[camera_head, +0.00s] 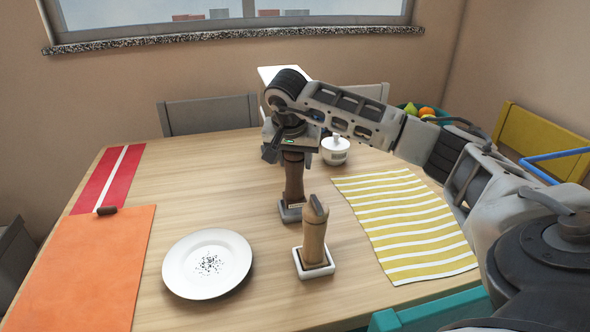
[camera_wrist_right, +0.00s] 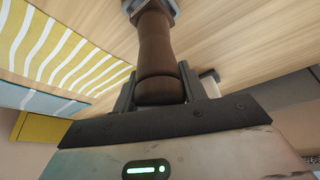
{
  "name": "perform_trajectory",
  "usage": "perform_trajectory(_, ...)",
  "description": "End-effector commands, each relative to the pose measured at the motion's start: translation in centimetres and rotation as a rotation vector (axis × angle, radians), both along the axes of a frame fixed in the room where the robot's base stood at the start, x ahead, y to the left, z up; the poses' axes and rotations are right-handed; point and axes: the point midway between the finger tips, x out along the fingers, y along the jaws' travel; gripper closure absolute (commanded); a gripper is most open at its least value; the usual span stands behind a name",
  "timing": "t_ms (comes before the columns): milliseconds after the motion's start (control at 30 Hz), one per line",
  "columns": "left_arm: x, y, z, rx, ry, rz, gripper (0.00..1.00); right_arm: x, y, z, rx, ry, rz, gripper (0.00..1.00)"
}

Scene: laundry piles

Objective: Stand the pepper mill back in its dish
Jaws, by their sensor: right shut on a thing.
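The dark brown pepper mill (camera_head: 293,180) is upright, with its lower end at a small grey dish (camera_head: 291,214) on the table. I cannot tell whether its base rests fully on the dish floor. My right gripper (camera_head: 290,146) is shut on the mill's top from above. In the right wrist view the mill (camera_wrist_right: 155,45) runs up between the two fingers (camera_wrist_right: 158,92), and part of the dish (camera_wrist_right: 128,5) shows at its far end. A second, lighter wooden mill (camera_head: 314,236) stands in a white dish (camera_head: 315,271), nearer and to the right. My left gripper is out of view.
A white plate (camera_head: 207,283) with black specks lies at the front left. A yellow-striped cloth (camera_head: 405,220) lies to the right. A white lidded pot (camera_head: 335,151) stands behind the mills. An orange mat (camera_head: 80,265) covers the left side. Bare table (camera_head: 215,190) lies left of the gripper.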

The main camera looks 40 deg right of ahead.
Motion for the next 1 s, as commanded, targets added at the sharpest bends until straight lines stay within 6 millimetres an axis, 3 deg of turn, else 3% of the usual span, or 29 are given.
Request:
perform_trajectory(133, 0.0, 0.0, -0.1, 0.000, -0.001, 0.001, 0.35, -0.1, 0.0, -2.3, 0.001, 0.004, 0.001, 1.00)
perform_trajectory(500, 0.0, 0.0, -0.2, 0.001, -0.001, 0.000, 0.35, 0.0, 0.0, -2.8, 0.000, 0.000, 0.001, 1.00)
perform_trajectory(533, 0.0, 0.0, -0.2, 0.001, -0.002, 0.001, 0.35, 0.0, 0.0, -2.9, 0.000, 0.002, 0.001, 0.55)
perform_trajectory(600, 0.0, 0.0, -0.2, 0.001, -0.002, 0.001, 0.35, 0.0, 0.0, -2.8, 0.000, 0.002, 0.001, 0.36)
perform_trajectory(1000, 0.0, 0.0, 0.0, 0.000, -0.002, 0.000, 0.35, -0.1, 0.2, -1.9, 0.000, 0.000, 0.001, 0.36)
